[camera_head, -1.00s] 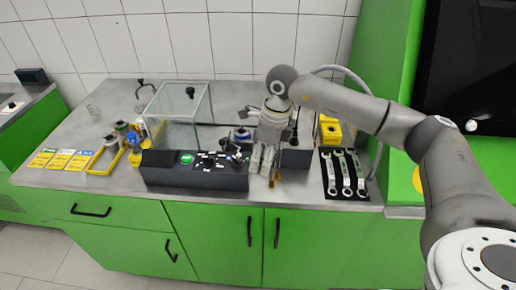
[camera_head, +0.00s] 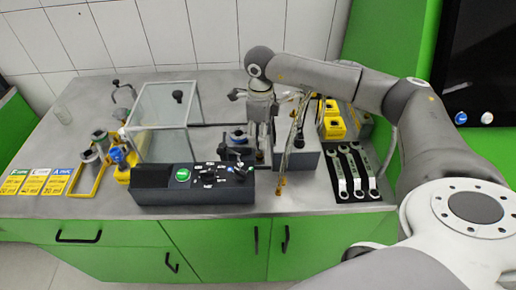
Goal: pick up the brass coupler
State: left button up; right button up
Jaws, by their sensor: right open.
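A small brass-coloured piece (camera_head: 279,187), which looks like the brass coupler, is near the front edge of the steel bench, just right of the dark control panel (camera_head: 200,184). A thin tan rod or hose appears to run up from it; how they join is too small to tell. My right gripper (camera_head: 260,148) points down behind and slightly left of the brass piece, beside a grey block (camera_head: 296,150). It is open and appears apart from the brass piece. My left gripper is not in view.
Right of the grey block are yellow bins (camera_head: 333,122) and a black mat with several wrenches (camera_head: 350,172). A clear box (camera_head: 165,115) stands behind the panel. Yellow fittings and labels (camera_head: 35,183) lie at left. The bench's far left is mostly clear.

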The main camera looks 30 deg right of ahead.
aim_at(260, 154)
jog(key=shift+s+f, duration=0.2)
jog(key=shift+f, duration=0.35)
jog(key=shift+w+a+f+p, duration=0.1)
jog(key=shift+f+p, duration=0.25)
jog(key=shift+p, duration=0.05)
notch_tip(260, 154, down, 4)
jog(key=shift+f+p, duration=0.1)
jog(key=shift+p, duration=0.95)
jog(key=shift+f, duration=0.2)
jog(key=shift+w+f, duration=0.1)
jog(key=shift+c, duration=0.5)
jog(key=c, duration=0.5)
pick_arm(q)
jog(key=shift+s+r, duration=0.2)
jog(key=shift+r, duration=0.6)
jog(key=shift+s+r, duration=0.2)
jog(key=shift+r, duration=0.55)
pick_arm(e)
grip_shut()
